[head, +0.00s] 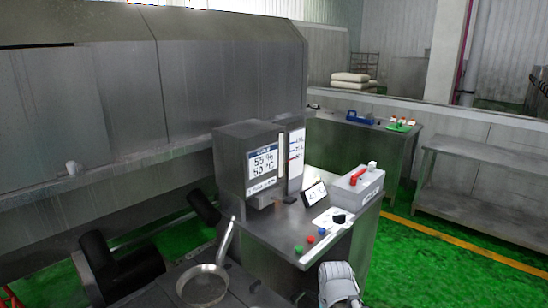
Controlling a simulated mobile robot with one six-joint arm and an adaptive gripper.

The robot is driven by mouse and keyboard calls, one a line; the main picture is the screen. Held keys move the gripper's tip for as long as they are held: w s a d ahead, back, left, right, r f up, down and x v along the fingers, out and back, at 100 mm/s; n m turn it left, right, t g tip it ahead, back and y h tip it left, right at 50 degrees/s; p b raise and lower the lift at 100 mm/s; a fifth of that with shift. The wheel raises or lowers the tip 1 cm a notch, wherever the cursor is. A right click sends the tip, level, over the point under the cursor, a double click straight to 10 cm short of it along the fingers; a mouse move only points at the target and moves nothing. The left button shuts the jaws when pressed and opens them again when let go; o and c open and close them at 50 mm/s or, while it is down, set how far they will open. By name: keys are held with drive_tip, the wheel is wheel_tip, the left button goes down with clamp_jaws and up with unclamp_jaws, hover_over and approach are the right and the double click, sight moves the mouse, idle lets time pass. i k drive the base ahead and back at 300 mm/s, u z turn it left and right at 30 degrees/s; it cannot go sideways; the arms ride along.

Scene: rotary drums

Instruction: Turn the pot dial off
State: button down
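A black round dial (339,218) sits on a white plate on top of the steel cabinet, near its right edge. It is the only dial-like knob I can make out, and its pointer setting is too small to read. A white and grey part of my own arm shows at the bottom edge, below and in front of the cabinet, apart from the dial. My gripper's fingers do not show.
A pan (204,286) lies at left. Green floor is clear at right.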

sight(340, 219)
drive_tip(key=z, duration=0.35)
drive_tip(key=i, duration=0.95)
drive_tip(key=u, duration=0.05)
